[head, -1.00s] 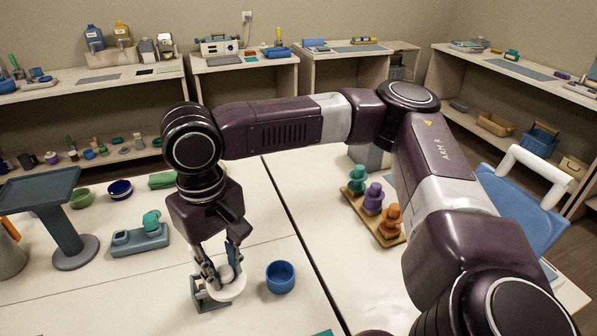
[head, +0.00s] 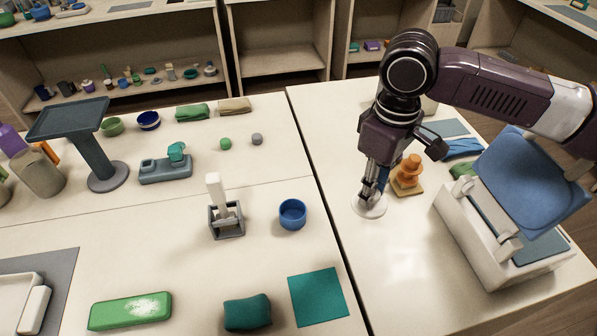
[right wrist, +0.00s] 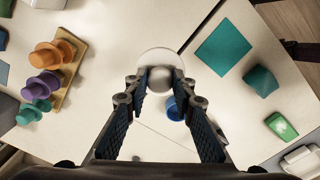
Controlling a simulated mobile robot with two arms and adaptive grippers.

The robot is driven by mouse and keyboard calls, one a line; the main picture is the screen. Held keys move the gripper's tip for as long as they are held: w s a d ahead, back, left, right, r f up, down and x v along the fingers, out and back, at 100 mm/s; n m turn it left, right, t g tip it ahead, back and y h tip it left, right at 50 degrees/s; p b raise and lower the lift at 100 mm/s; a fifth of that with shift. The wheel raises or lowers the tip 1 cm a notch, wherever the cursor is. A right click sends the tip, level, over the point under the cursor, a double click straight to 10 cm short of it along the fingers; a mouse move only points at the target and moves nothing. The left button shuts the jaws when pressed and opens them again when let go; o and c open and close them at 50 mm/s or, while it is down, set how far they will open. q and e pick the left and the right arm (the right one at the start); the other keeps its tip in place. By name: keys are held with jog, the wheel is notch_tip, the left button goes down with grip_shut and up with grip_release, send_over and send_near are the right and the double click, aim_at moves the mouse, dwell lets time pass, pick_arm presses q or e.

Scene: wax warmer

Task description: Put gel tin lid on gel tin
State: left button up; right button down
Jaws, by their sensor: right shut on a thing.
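My right gripper (head: 371,191) is shut on the knob of a round white lid (head: 368,207), seen as a pale disc low over the right-hand table. The lid also shows in the right wrist view (right wrist: 160,57), with its knob between the fingertips (right wrist: 160,88). I cannot tell how far it is above the table. A round open blue container (head: 292,214) stands on the left table, left of the lid. It is partly hidden by the gripper in the right wrist view (right wrist: 177,107). I cannot tell which thing is the gel tin. My left gripper is not in view.
A wooden rack of coloured knobbed pieces (right wrist: 44,77) stands beside my gripper. A grey holder with a white stick (head: 226,220) is left of the blue container. A white case with a raised blue lid (head: 530,190) is at right. The right table's front is clear.

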pick_arm(q)
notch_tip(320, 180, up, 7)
jog(key=p, duration=0.7)
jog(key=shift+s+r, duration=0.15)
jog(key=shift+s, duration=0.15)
pick_arm(e)
jog(key=w+a+f+n, duration=0.2)
jog(key=a+n, duration=0.5)
jog(key=n, duration=0.7)
jog(key=w+a+f+n, duration=0.2)
jog(key=w+a+n, duration=0.2)
jog(key=a+n, duration=0.4)
jog(key=n, duration=0.7)
jog(key=shift+w+a+f, duration=0.15)
jog(key=shift+w+a, duration=0.1)
jog(key=shift+w, duration=0.15)
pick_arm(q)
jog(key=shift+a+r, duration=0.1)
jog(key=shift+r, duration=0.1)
pick_arm(e)
jog(key=shift+f+b, duration=0.65)
jog(key=shift+f, duration=1.65)
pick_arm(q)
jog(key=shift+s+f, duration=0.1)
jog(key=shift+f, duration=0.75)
pick_arm(e)
jog(key=shift+f, duration=0.1)
jog(key=shift+f, duration=0.3)
